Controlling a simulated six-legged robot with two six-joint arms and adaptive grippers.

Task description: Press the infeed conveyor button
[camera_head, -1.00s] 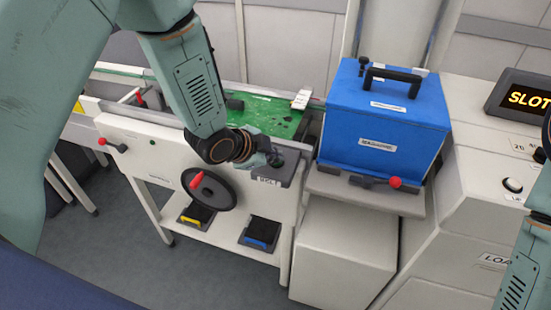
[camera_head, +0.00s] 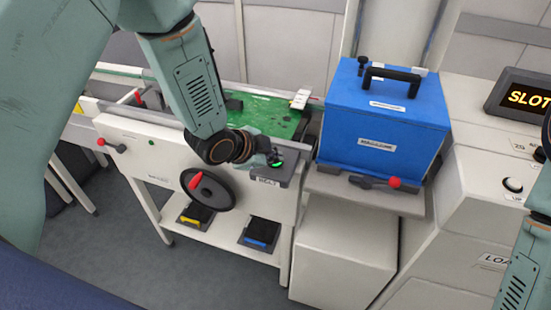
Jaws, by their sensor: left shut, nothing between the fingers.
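The infeed conveyor button (camera_head: 277,163) sits on a small grey box above the "BELT" label (camera_head: 267,181), at the front right of the conveyor trolley. It glows green. My left gripper (camera_head: 270,157) is shut and empty, pointing at the button from the left with its tips at or just above it. I cannot tell whether they touch. The wrist and fingers partly cover the box. Behind it, a green board (camera_head: 262,112) lies on the conveyor. My right gripper is not in view; only part of that arm shows at the right edge.
A blue magazine box (camera_head: 350,151) with a black handle stands right of the conveyor. A lever with a red knob (camera_head: 394,183) sticks out below it. A black handwheel (camera_head: 212,190) is under my left wrist. A panel reading "SLOT" (camera_head: 522,98) is at far right.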

